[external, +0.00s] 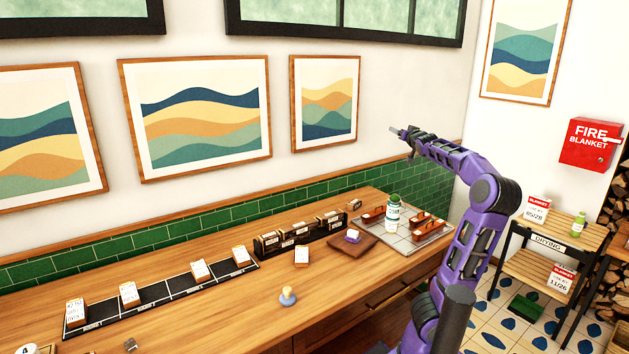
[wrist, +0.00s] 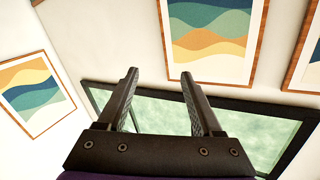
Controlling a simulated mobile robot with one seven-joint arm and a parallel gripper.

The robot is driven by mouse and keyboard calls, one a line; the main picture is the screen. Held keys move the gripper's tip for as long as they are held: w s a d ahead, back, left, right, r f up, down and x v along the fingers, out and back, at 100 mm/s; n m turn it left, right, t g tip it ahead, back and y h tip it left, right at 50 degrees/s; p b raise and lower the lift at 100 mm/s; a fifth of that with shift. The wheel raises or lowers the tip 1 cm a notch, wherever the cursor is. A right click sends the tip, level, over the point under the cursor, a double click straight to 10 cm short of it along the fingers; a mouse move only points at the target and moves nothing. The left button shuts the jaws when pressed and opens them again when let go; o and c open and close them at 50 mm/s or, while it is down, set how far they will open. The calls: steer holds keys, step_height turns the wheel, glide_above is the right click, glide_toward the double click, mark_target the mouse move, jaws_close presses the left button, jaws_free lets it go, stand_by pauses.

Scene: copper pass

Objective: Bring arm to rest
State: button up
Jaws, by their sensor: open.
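My purple arm is raised over the right end of the wooden counter (external: 205,318). My gripper (external: 394,131) is held high in front of the wall, well above the counter and pointing left in the external view. In the wrist view my gripper (wrist: 160,85) shows two dark fingers spread apart with nothing between them. Behind them are the wall, framed wave pictures (wrist: 212,38) and a dark-framed window (wrist: 250,135). The gripper touches nothing.
On the counter are a black compartment strip (external: 175,298) with several labelled blocks, a dark rack (external: 268,246), a knobbed stamp (external: 288,296), a brown mat (external: 335,248) and a tiled tray (external: 440,237) with a green-capped bottle (external: 393,214). A drying shelf (external: 530,285) stands right.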

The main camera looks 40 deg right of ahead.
steer(key=s+a+f+n+g+y+p, duration=0.1)
steer(key=s+a+f+n+g+y, duration=0.2)
steer(key=a+f, duration=0.55)
steer(key=s+a+f+g+y, duration=0.1)
steer(key=s+a+f+y, duration=0.4)
steer(key=a, duration=0.7)
steer(key=s+a+f+n+g, duration=0.5)
steer(key=s+a+f+g, duration=0.1)
steer(key=s+a+f, duration=0.8)
steer(key=shift+s+a+p, duration=0.45)
steer(key=shift+s+a, duration=0.6)
steer(key=shift+s, duration=0.15)
steer(key=shift+f, duration=0.1)
